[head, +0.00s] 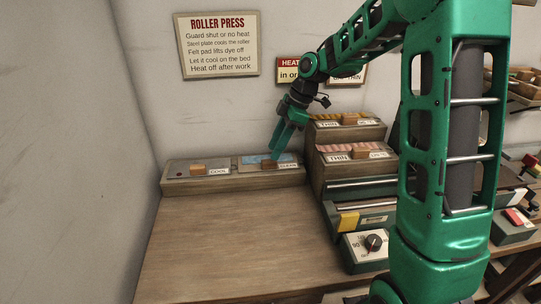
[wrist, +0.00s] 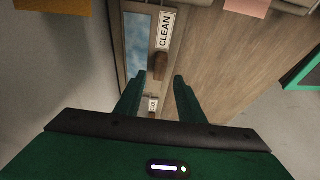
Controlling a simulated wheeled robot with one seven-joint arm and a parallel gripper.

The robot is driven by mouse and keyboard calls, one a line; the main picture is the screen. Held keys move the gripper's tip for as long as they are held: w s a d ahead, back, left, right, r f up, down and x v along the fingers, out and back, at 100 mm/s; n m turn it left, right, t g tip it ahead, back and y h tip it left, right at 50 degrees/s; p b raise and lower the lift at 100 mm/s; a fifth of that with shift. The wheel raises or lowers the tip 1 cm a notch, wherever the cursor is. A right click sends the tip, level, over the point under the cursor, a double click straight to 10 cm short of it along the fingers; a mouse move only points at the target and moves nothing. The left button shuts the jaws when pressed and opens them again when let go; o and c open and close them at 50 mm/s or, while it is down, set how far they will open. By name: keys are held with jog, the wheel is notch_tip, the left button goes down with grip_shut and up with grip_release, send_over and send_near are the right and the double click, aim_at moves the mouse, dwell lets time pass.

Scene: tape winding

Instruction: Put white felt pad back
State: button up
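I cannot make out a white felt pad in either view. At the back of the bench, a low wooden stand has a CLEAN place with a pale blue surface (head: 255,158) and a brown wooden block (head: 268,164). In the wrist view the blue surface (wrist: 135,42) and the block (wrist: 161,66) lie beside the CLEAN label, just ahead of my fingers. My gripper (head: 274,157) points down at the CLEAN end. In the wrist view my gripper (wrist: 161,76) has its fingers apart, with nothing clearly held between them.
Stepped THIN racks (head: 340,172) rise close on the right. A roller press with a dial (head: 374,242) stands in front of them. The bench top (head: 230,235) is clear.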

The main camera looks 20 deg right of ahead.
jog(key=w+v, duration=0.1)
jog(key=v, duration=0.8)
jog(key=s+d+f+m+h, duration=0.1)
jog(key=s+d+f+m, duration=0.1)
jog(key=s+d+m, duration=0.2)
jog(key=s+d+f+m+h, duration=0.2)
jog(key=s+m, duration=0.8)
jog(key=s, duration=1)
jog(key=s+d+f+m+g+h, duration=0.1)
jog(key=s+d+m, duration=0.5)
jog(key=s, duration=0.6)
jog(key=shift+s+f+m, duration=0.3)
jog(key=shift+f+m, duration=0.2)
jog(key=shift+m, duration=0.6)
jog(key=shift+d, duration=0.15)
